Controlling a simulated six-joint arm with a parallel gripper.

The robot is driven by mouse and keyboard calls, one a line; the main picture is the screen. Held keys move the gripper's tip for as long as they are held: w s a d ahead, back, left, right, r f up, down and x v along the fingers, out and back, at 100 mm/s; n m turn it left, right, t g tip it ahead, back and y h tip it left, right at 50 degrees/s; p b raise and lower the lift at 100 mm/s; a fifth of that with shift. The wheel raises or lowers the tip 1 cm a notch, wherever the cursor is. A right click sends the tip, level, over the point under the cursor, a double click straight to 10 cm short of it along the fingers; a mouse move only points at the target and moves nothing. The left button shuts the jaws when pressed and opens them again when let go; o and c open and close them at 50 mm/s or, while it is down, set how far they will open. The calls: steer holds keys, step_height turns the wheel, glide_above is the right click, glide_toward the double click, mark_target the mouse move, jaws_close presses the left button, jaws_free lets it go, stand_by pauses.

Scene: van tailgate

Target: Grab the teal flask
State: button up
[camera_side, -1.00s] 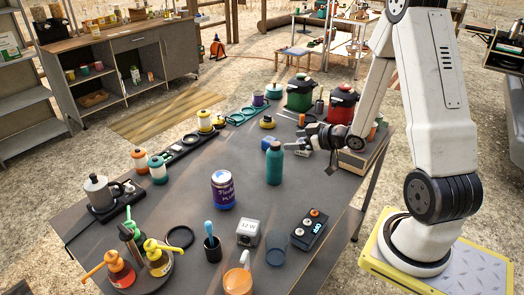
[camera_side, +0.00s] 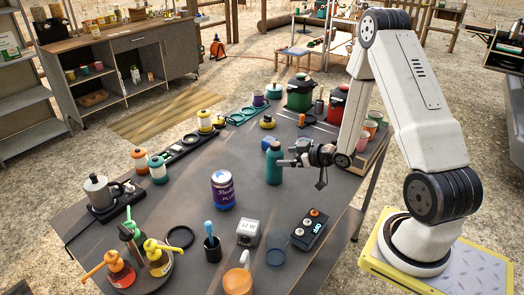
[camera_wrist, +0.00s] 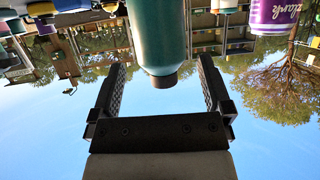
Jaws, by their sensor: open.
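The teal flask (camera_side: 273,168) stands upright on the dark table, right of the purple-labelled can. My gripper (camera_side: 287,159) comes in level from the right, with its fingertips at the flask's side. In the wrist view, which appears upside down, the teal flask (camera_wrist: 158,35) shows large in the middle, with a brown end pointing down. My gripper's two fingers (camera_wrist: 159,75) are apart on either side of it, with sky showing between each finger and the flask. Whether the flask is fully between the fingers is hard to tell.
The purple-labelled can (camera_side: 222,190) stands left of the flask. A grey cube-shaped timer (camera_side: 249,233) and a dark control box (camera_side: 310,229) are in front.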

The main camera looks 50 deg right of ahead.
mark_target(276, 144)
steer(key=shift+w+f, duration=0.1)
steer(key=shift+w, duration=0.1)
steer(key=shift+x, duration=2.5)
steer(key=c, duration=1.3)
steer(key=shift+o, duration=0.2)
steer(key=shift+r, duration=4.95)
